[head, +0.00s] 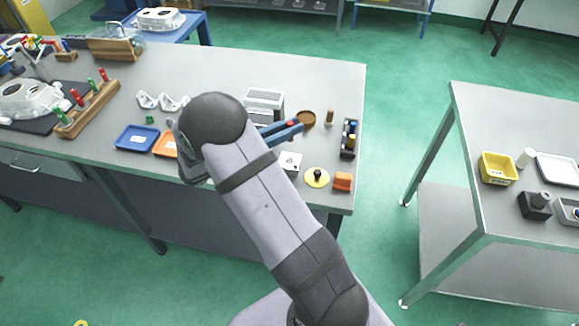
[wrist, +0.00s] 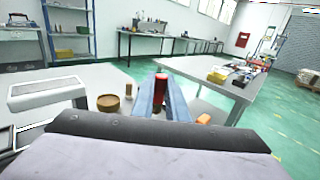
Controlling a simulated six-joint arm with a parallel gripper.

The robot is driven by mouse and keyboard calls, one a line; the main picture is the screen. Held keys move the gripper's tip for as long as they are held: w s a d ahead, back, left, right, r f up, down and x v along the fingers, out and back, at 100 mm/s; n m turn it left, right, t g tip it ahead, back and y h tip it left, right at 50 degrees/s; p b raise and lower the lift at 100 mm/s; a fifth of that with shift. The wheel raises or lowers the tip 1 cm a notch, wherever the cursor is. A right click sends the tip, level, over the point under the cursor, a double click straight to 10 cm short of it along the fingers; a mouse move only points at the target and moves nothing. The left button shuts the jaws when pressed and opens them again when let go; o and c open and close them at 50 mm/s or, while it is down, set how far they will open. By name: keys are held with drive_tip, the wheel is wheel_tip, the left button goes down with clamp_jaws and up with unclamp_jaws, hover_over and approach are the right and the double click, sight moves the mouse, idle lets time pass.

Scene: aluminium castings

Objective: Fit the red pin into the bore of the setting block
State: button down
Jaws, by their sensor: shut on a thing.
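My gripper (head: 286,130) reaches out over the right part of the workbench, its blue fingers pointing right. In the wrist view the fingers (wrist: 160,95) are shut on the red pin (wrist: 161,82), which stands roughly upright between them. In the head view only a small red spot of the pin (head: 291,124) shows at the fingers. A pale block with a small dark mark on top, which looks like the setting block (head: 290,162), sits on the bench just below the fingers in the head picture, apart from the pin. I cannot make it out in the wrist view.
A grey box (head: 264,99), brown round dish (head: 307,118), wooden cylinder (head: 330,117), black holder (head: 348,140), yellow disc with black knob (head: 317,178) and orange piece (head: 342,182) stand nearby. A wooden rack (head: 88,109) holds red and green pins. A blue tray (head: 136,138) lies left.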

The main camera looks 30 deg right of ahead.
sight(289, 154)
drive_tip(key=shift+f+p, duration=0.8)
drive_tip(key=shift+f, duration=4.2)
drive_tip(key=c, duration=1.7)
unclamp_jaws()
drive_tip(key=shift+c, duration=0.2)
